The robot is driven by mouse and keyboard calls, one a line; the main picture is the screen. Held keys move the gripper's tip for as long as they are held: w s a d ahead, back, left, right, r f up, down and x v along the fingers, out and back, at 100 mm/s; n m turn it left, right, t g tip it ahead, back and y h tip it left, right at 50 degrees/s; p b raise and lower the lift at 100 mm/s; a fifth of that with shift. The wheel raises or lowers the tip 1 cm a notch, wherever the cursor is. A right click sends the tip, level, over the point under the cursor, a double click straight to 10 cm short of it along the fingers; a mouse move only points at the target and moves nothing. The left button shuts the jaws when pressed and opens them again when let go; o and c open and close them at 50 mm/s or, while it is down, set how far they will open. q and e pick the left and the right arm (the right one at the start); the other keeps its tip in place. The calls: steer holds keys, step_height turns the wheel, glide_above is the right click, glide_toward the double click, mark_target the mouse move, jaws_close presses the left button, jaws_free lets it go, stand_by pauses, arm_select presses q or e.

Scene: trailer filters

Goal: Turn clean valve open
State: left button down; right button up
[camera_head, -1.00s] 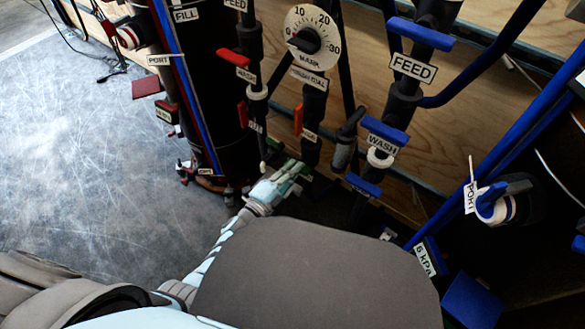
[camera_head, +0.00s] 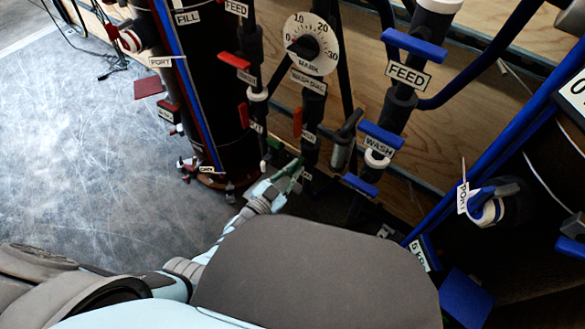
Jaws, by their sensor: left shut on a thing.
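My left gripper (camera_head: 284,181) reaches in from below, at the foot of the pipe under the dial. It is shut on a small green handle (camera_head: 292,175) low on that pipe. The fingers partly hide this handle, and I cannot read a label naming it as the clean valve. My right gripper is not in view.
Red handles (camera_head: 234,60) sit on the pipes just above and to the left. Blue FEED (camera_head: 414,44) and WASH (camera_head: 382,135) handles stand to the right. A dark cylinder (camera_head: 203,80) stands at the left. The grey floor (camera_head: 80,170) at left is clear.

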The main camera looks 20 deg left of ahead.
arm_select(q)
steer(key=n, duration=0.2)
steer(key=shift+r+n, duration=0.1)
steer(key=shift+n, duration=0.6)
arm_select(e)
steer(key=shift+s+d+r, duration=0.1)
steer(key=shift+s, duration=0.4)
arm_select(q)
steer(key=c, duration=1.7)
jaws_free()
